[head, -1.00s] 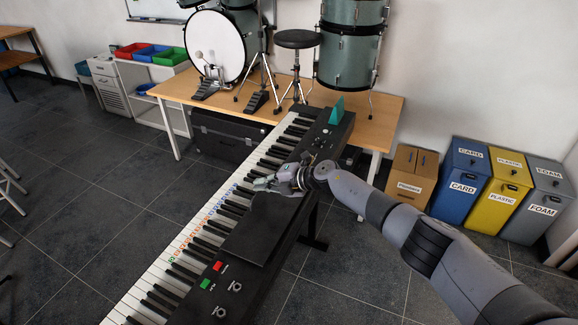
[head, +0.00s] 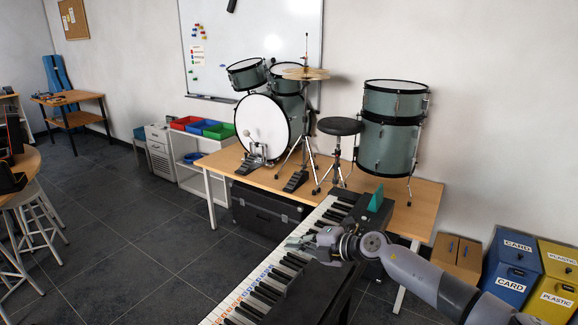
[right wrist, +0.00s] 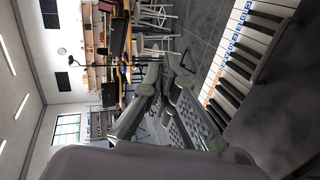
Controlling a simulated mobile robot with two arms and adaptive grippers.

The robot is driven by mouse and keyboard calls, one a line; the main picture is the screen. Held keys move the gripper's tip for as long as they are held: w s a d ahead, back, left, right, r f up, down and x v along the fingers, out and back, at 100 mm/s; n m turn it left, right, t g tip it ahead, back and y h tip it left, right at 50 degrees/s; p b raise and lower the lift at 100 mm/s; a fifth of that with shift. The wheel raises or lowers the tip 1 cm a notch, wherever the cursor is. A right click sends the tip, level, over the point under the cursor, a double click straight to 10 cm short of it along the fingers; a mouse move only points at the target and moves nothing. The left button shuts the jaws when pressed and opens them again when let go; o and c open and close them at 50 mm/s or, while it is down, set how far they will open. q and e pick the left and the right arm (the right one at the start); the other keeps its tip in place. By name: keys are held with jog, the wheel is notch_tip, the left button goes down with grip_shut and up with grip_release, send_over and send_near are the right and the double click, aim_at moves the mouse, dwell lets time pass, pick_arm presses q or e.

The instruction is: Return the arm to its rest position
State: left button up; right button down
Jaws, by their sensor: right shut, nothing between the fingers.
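My right arm (head: 425,275) comes in from the lower right in the head view. My right gripper (head: 298,242) is above the black keyboard piano (head: 262,290), near its far half. The gripper is shut with nothing in it. In the right wrist view the shut right gripper (right wrist: 160,95) points past the white and black keys, which run along the right side. I cannot tell how high it is above the keys. My left arm and gripper are not in view.
A wooden table (head: 415,205) behind the keyboard carries a drum kit (head: 265,125) and a black stool (head: 339,126). Blue (head: 511,268) and yellow (head: 552,290) bins and a cardboard box (head: 457,258) stand at the right. Stools (head: 35,215) stand at the left. The floor between is clear.

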jog(key=s+a+r+m+t, duration=0.2)
jog(key=s+a+m+t, duration=0.2)
jog(key=s+m+t, duration=0.55)
jog(key=s+d+f+m+g+h, duration=0.6)
jog(key=s+d+f+m+h, duration=0.6)
jog(key=d+m, duration=0.3)
jog(key=s+d+f+m+g, duration=0.1)
jog(key=s+d+f+g, duration=0.15)
jog(key=s, duration=0.55)
jog(key=s+d+f+g, duration=0.2)
jog(key=s+g, duration=0.1)
jog(key=s, duration=0.5)
jog(key=s+d+f+m+g, duration=0.1)
jog(key=s+d+f+g, duration=0.15)
jog(key=s, duration=0.55)
notch_tip(320, 180, down, 25)
jog(key=a+g+b, duration=0.1)
jog(key=s+d+f+g+b, duration=0.1)
jog(key=s+d+f+b, duration=0.1)
jog(key=s+f, duration=1.6)
jog(key=shift+d+f+y, duration=0.3)
jog(key=shift+d+f, duration=0.15)
jog(key=shift+f, duration=0.3)
jog(key=shift+n+g, duration=0.25)
